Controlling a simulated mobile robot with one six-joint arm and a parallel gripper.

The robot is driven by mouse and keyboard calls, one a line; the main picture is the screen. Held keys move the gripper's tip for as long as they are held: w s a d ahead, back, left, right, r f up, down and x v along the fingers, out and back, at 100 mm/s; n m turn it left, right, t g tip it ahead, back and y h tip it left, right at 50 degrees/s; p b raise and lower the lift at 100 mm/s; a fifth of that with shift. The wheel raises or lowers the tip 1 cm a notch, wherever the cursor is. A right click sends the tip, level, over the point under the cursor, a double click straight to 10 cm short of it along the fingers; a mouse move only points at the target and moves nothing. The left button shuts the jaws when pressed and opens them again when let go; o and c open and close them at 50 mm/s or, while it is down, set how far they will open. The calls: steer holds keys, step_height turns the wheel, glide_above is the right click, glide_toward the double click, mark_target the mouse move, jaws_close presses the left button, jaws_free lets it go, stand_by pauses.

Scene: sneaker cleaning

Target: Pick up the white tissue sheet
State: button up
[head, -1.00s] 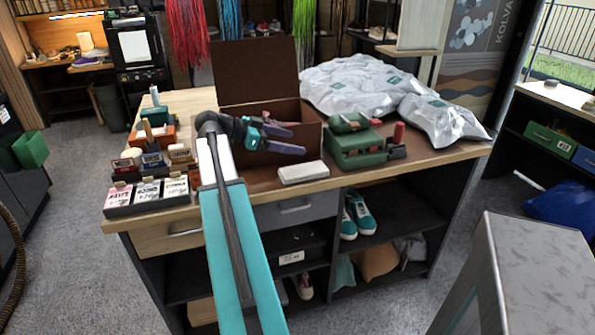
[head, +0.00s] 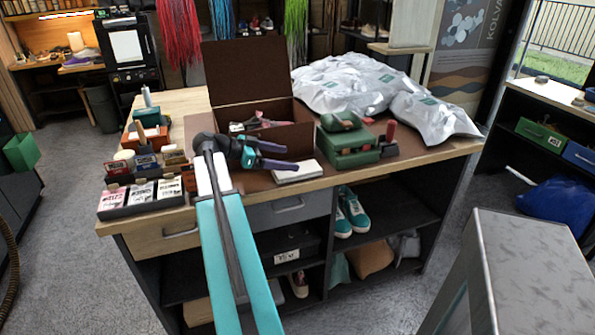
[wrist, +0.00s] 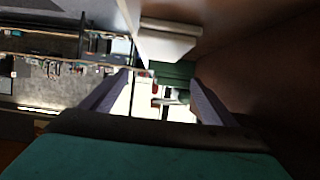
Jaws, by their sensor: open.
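A flat white piece (head: 298,172) lies on the brown mat near the counter's front edge. It looks more like a thin pad or packet, and I cannot tell if it is a single tissue sheet. My gripper (head: 287,157) is open and empty, its two purple-grey fingers pointing right, just left of and over the white piece's back edge. In the wrist view, my fingers (wrist: 160,80) stand apart, and a white slab (wrist: 170,42) shows beyond them near the top. I cannot tell whether the gripper touches it.
An open brown box (head: 260,75) stands behind my gripper. A green brush caddy (head: 350,157) is to the right, with silvery bags (head: 345,85) behind. A tray of small boxes (head: 140,200) is to the left. Brown mat shows around the white piece.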

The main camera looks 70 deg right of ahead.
mark_target(307, 166)
step_height(307, 166, down, 2)
steer(key=shift+p+x, duration=0.35)
steer(key=shift+x, duration=0.55)
steer(key=shift+s+d+f, duration=0.15)
steer(key=shift+s+d, duration=0.05)
steer(key=shift+p+x, duration=0.55)
steer(key=shift+x, duration=2)
steer(key=c, duration=1.1)
